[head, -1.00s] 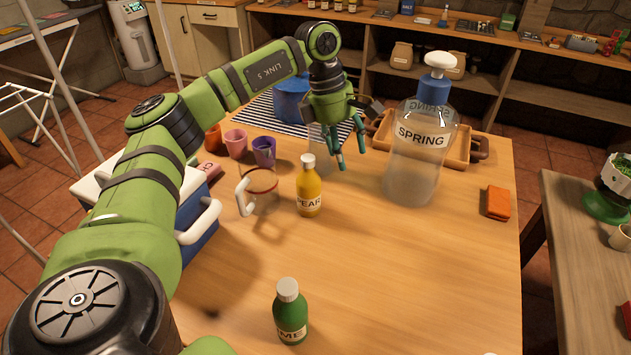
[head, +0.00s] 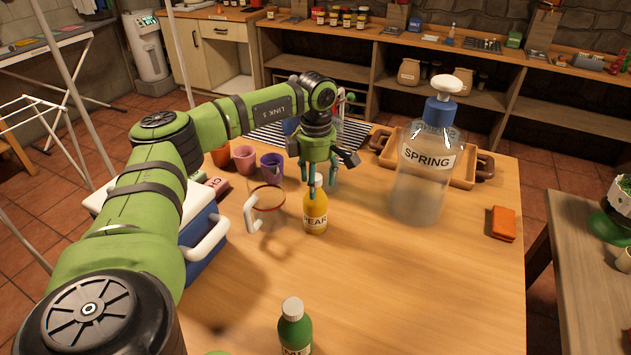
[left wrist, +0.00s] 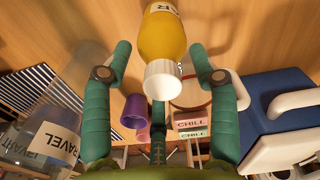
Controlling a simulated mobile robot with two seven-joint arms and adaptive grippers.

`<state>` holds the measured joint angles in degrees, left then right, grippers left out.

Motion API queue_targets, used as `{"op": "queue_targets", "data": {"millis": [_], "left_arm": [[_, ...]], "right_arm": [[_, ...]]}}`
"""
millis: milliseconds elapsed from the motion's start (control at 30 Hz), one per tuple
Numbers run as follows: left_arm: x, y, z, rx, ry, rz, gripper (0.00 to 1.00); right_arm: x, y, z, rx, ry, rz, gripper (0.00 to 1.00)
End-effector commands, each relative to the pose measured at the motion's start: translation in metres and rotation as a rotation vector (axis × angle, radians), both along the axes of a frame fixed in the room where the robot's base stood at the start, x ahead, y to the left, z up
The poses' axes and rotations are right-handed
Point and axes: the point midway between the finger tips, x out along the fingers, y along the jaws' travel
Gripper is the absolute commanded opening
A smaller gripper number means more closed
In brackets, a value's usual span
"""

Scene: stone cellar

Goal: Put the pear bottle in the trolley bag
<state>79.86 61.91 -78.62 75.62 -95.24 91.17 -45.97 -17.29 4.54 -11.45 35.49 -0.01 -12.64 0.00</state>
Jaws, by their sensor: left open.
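The pear bottle (head: 315,213) is yellow with a white cap and a PEAR label. It stands upright on the wooden table. My left gripper (head: 318,184) is over it, pointing down, with its fingers around the cap's level. In the left wrist view the pear bottle (left wrist: 163,35) shows between the two spread fingers, cap toward the camera, with gaps on both sides. The left gripper is open and holds nothing. My right gripper is in no view. I cannot make out the trolley bag in these frames.
A clear mug (head: 267,210) stands close left of the bottle. A large SPRING bottle (head: 423,185) stands to the right, a green bottle (head: 294,330) in front. Purple (head: 271,166) and pink (head: 244,159) cups and a blue cooler (head: 205,240) are left. The table's front right is clear.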

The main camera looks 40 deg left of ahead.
Motion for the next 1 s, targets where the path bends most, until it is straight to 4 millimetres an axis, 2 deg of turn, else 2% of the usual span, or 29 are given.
{"op": "queue_targets", "data": {"millis": [33, 67, 100, 200, 667, 1000], "left_arm": [[0.000, 0.000, 0.000, 0.000, 0.000, 0.000, 0.59], [0.000, 0.000, 0.000, 0.000, 0.000, 0.000, 0.51], [0.000, 0.000, 0.000, 0.000, 0.000, 0.000, 0.35], [0.000, 0.000, 0.000, 0.000, 0.000, 0.000, 0.00], [0.001, 0.000, 0.004, -0.001, -0.003, 0.000, 0.00], [0.001, -0.001, 0.029, -0.001, -0.004, 0.000, 0.00]], "right_arm": [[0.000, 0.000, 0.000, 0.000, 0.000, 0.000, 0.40], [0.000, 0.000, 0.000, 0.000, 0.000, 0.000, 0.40], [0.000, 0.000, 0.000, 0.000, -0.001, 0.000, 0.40], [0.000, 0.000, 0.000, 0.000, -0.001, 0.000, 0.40], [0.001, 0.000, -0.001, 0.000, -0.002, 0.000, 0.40], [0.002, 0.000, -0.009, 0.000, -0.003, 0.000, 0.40]]}}
